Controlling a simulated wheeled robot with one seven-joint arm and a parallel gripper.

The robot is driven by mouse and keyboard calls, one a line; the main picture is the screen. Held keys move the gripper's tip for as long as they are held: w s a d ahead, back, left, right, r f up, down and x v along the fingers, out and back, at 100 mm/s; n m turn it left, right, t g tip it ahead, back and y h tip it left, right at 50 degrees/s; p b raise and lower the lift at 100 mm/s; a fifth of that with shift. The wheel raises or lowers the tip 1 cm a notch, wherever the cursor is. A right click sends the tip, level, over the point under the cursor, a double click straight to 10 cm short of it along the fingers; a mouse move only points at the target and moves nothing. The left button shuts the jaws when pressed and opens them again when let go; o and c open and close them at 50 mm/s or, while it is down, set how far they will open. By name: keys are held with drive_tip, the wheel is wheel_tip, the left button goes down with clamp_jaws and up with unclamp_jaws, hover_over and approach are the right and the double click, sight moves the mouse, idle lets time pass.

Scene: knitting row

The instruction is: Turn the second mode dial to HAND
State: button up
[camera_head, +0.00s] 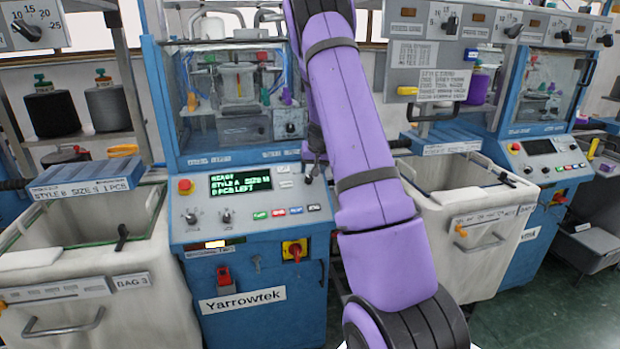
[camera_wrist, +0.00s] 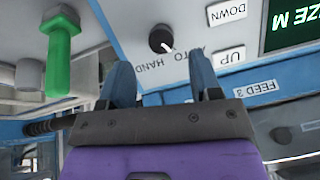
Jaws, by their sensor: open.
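A black mode dial (camera_wrist: 161,38) shows in the wrist view on a pale panel. The Yarrowtek machine's panel there has two small knobs, a left one (camera_head: 191,217) and a right one (camera_head: 223,215).
The wrist view shows a green-capped bolt-like part (camera_wrist: 62,45), a DOWN button (camera_wrist: 228,11), an UP button (camera_wrist: 229,57) and a lit display (camera_wrist: 290,22). In the head view, a bin (camera_head: 90,305) stands left and another machine (camera_head: 545,150) stands right.

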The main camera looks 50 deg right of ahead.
sight(310, 178)
drive_tip(key=shift+x, duration=2.55)
drive_tip(key=shift+a, duration=0.1)
drive_tip(key=shift+r, duration=0.1)
drive_tip(key=c, duration=0.9)
drive_tip(key=shift+c, duration=0.2)
drive_tip(key=shift+m, duration=0.3)
drive_tip(key=m, duration=0.2)
drive_tip(key=m+t+y, duration=0.1)
drive_tip(key=m, duration=0.2)
drive_tip(key=shift+s+t, duration=0.1)
drive_tip(key=shift+t, duration=0.2)
drive_tip(key=m+t, duration=0.1)
drive_tip(key=m, duration=0.4)
drive_tip(key=shift+m, duration=0.3)
drive_tip(key=shift+t, duration=0.3)
